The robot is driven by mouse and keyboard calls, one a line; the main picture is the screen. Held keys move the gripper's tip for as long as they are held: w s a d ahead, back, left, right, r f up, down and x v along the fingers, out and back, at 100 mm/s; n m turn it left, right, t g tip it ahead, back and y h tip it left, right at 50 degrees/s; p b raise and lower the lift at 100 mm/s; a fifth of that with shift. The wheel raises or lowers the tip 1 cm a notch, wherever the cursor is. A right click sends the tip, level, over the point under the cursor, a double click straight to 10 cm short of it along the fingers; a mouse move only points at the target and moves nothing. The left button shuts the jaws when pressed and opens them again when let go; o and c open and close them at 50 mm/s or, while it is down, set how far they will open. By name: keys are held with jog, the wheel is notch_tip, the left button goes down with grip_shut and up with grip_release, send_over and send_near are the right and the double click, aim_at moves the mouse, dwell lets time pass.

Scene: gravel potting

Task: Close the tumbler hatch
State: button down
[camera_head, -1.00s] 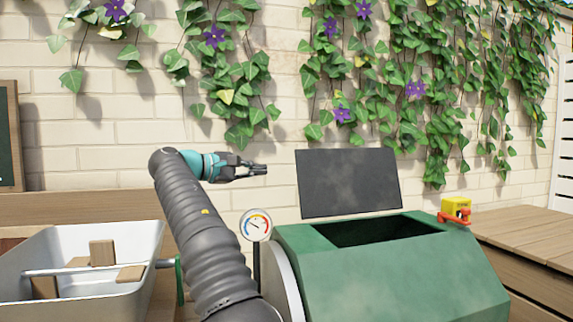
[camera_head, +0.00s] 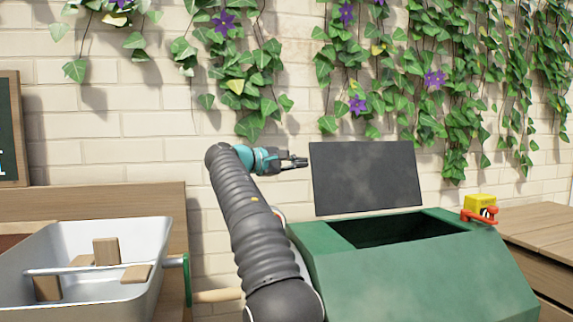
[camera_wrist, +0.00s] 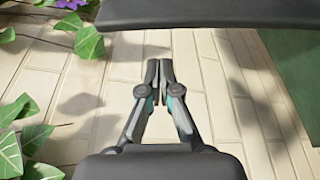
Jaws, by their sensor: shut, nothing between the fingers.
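The tumbler hatch (camera_head: 366,178) is a dark grey panel standing raised, nearly upright, at the back of the opening in the green tumbler (camera_head: 430,265). The opening is uncovered and dark inside. My gripper (camera_head: 305,162) is at the left of the hatch, near its left edge and upper half. In the wrist view my gripper (camera_wrist: 160,64) has its fingertips together with nothing between them. A dark edge, likely the hatch (camera_wrist: 210,14), crosses the top of the wrist view beyond the fingertips. I cannot tell whether the fingers touch it.
A yellow box with a red lever (camera_head: 480,209) sits at the tumbler's right corner. A metal trough (camera_head: 150,235) with wooden blocks stands at the left. A wooden bench (camera_head: 545,235) is at the right. Ivy hangs on the brick wall (camera_head: 90,140) behind.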

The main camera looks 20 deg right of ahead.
jog(key=shift+s+a+r+b, duration=0.1)
jog(key=shift+s+r+b, duration=0.25)
jog(key=shift+s, duration=0.5)
jog(key=shift+s+a+r+b, duration=0.1)
jog(key=shift+s+r+b, duration=0.15)
jog(key=shift+s, duration=0.6)
jog(key=shift+d, duration=0.1)
